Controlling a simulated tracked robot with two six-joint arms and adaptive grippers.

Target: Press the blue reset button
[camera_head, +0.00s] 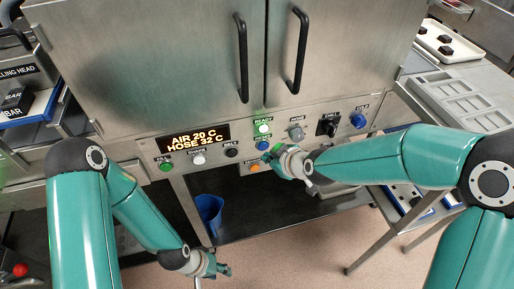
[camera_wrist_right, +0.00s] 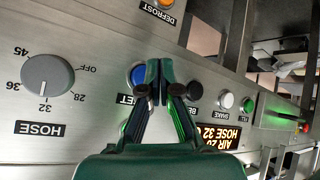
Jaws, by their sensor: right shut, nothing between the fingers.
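Around the button are the lit ready light (camera_head: 263,128), the hose knob (camera_head: 296,132), an orange defrost button (camera_head: 254,168) and a black button (camera_head: 231,152). A black switch (camera_head: 328,125) and a blue cold knob (camera_head: 358,120) are to the right. Cabinet doors with handles (camera_head: 298,50) rise above.

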